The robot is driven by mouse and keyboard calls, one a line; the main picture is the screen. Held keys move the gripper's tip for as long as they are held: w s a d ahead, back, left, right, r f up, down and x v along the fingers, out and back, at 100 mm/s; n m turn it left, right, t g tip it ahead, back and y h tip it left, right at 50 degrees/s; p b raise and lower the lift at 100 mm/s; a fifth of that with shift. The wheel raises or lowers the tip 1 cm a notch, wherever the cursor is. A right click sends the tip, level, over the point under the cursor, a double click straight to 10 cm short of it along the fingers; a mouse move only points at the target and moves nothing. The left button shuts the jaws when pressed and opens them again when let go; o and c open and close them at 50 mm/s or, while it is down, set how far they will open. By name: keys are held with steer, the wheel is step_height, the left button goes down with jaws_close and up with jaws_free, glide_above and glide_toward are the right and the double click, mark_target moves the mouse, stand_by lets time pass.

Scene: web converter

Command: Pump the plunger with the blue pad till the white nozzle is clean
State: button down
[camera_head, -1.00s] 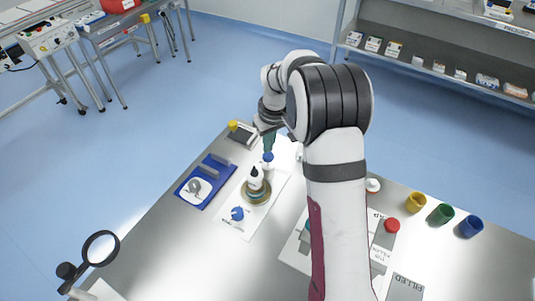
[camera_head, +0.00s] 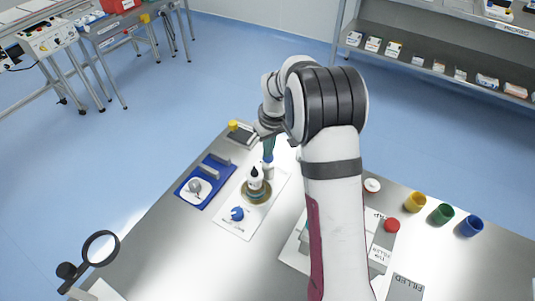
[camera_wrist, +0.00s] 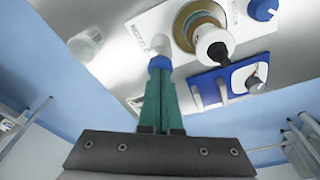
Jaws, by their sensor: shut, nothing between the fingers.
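My gripper (camera_head: 268,158) points down over the plunger, its green fingers together and empty. In the wrist view its fingertips (camera_wrist: 160,72) meet or nearly meet the blue pad (camera_wrist: 160,62) on the white plunger (camera_wrist: 158,47). In the head view the plunger (camera_head: 268,172) shows below the fingers, which mostly hide the pad. The white nozzle (camera_head: 255,182) stands upright beside the plunger on a round brass base (camera_head: 257,196). Its tip is dark in both views; the nozzle also shows in the wrist view (camera_wrist: 213,40).
A blue tray (camera_head: 193,201) with a white pad and a grey piece lies left of the nozzle. A blue knob (camera_head: 237,213) sits on the white plate (camera_head: 226,222). Yellow (camera_head: 415,201), green (camera_head: 442,213) and blue (camera_head: 468,226) cups stand at the right. A magnifier (camera_head: 100,247) stands front left.

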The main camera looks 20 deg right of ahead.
steer(key=shift+f, duration=0.9)
steer(key=shift+r, duration=1.85)
steer(key=shift+r, duration=3)
steer(key=shift+s, duration=0.1)
